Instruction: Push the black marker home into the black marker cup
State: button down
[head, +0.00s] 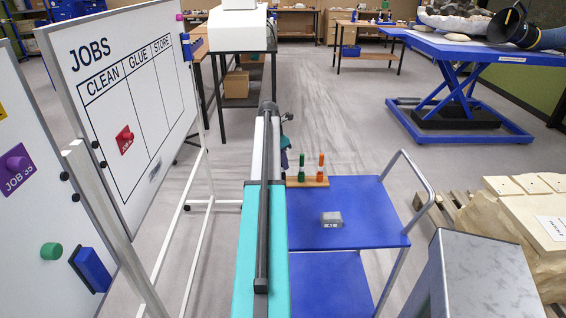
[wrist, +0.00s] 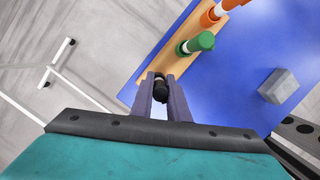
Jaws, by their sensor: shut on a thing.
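My gripper (wrist: 160,84) is shut on the black marker (wrist: 161,93), whose dark end shows between the two fingers in the wrist view. The marker is over the near end of a wooden rack (wrist: 223,31). A green marker (wrist: 199,42) and an orange marker (wrist: 214,14) stand in the rack. The black marker cup is hidden behind the fingers and marker, so I cannot tell how deep the marker sits. In the head view the rack (head: 311,184) shows its green marker (head: 302,166) and orange marker (head: 321,167), with my arm covering its left end.
The rack stands on a blue cart (head: 365,212) near its far left corner. A grey block (head: 331,219) lies on the cart, apart from the rack. A whiteboard (head: 130,100) stands left of my arm. The cart's right handle (head: 420,180) rises beside it.

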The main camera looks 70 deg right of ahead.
jog(key=shift+f, duration=0.1)
dwell(0.7)
jog(key=c, duration=1.6)
grip_release()
jog(key=shift+c, duration=0.2)
jog(key=shift+s+d+p+v, duration=0.2)
jog(key=shift+p+v, duration=0.6)
jog(key=shift+v, duration=0.35)
jog(key=shift+s+d+p+v, duration=0.1)
jog(key=shift+d+p+v, duration=0.15)
jog(key=shift+p+v, duration=0.75)
jog(key=shift+s+d+p+v, duration=0.2)
jog(key=shift+p+v, duration=0.4)
jog(key=shift+v, duration=0.75)
